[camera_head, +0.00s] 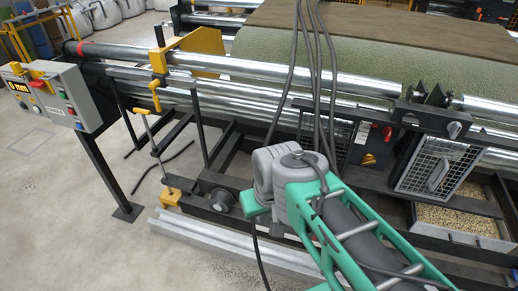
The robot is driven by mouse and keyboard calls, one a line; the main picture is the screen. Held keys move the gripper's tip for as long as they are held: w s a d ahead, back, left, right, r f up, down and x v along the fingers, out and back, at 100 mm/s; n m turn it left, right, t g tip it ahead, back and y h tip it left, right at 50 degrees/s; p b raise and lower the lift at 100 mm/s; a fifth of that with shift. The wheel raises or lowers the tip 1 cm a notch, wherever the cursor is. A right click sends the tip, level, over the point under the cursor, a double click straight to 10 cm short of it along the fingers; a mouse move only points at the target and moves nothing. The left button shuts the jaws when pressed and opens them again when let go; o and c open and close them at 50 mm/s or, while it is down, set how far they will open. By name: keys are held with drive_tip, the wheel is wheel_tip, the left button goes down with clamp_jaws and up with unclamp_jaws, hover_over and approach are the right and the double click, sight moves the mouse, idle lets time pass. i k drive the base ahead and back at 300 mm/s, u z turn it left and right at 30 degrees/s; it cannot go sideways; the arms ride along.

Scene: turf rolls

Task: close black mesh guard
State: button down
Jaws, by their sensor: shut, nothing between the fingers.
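A black mesh panel (313,135) sits below the steel rollers near the middle, partly covered by hanging cables and the arm. To its right is a second mesh panel (452,157) with a light metal frame and a grey handle (438,174). It hangs tilted on the machine's front, above a grain-filled tray. I cannot tell surely which panel is the black mesh guard, or how far either stands open. My green and grey arm reaches up from the bottom right to the middle. My gripper does not show.
Long steel rollers (270,75) cross the machine, with green turf (350,62) behind. A control box (62,98) stands on a post at left. Floor at lower left is clear. The tray (470,238) is at right.

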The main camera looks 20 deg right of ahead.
sight(322, 151)
drive_tip(key=u, duration=0.5)
drive_tip(key=i, duration=0.9)
drive_tip(key=u, duration=0.35)
